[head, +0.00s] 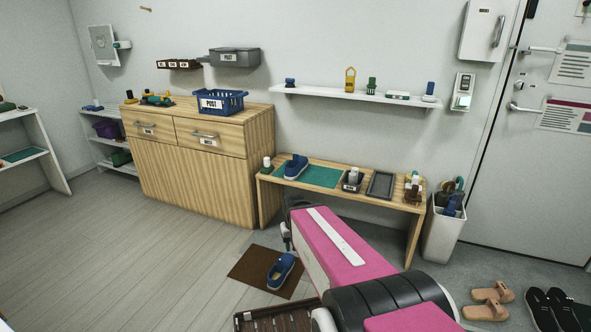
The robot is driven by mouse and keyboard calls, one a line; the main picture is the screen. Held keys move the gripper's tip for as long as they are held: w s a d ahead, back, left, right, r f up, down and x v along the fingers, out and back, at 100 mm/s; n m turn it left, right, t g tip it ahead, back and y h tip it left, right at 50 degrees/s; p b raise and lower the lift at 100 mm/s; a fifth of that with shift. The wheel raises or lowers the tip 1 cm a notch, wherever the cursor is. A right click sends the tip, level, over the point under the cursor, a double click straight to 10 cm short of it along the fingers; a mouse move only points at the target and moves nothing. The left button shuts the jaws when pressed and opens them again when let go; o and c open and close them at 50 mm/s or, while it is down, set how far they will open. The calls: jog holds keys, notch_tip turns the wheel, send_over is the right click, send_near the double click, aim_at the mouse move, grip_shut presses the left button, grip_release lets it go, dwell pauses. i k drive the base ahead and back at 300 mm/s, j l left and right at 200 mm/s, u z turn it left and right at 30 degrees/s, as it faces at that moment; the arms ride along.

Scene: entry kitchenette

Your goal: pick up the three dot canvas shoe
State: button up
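A blue canvas shoe (296,167) rests on a green mat (322,177) on the low wooden bench (393,196). Another blue shoe with a pale sole edge (281,271) lies on a brown doormat (247,262) on the floor. Dot marks are too small to make out on either shoe. My pink and black arm reaches from the lower right towards the bench. The dark end of my gripper (287,236) shows only in part beside the arm, between the bench and the floor shoe. Its fingers are mostly hidden, so its opening cannot be read.
The bench also holds a small dark container (352,181), a dark tray (381,185) and small items at its right end. A white bin (443,235) stands right of it. Tan sandals (489,301) and black shoes (552,309) lie lower right. Floor at left is clear.

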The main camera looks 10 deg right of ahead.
aim_at(297, 162)
jog(key=i+l, duration=0.4)
jog(key=l, duration=0.15)
jog(key=i+l, duration=0.35)
jog(key=l, duration=0.15)
jog(key=i+l+z, duration=0.1)
jog(key=i+l, duration=0.3)
jog(key=l, duration=0.15)
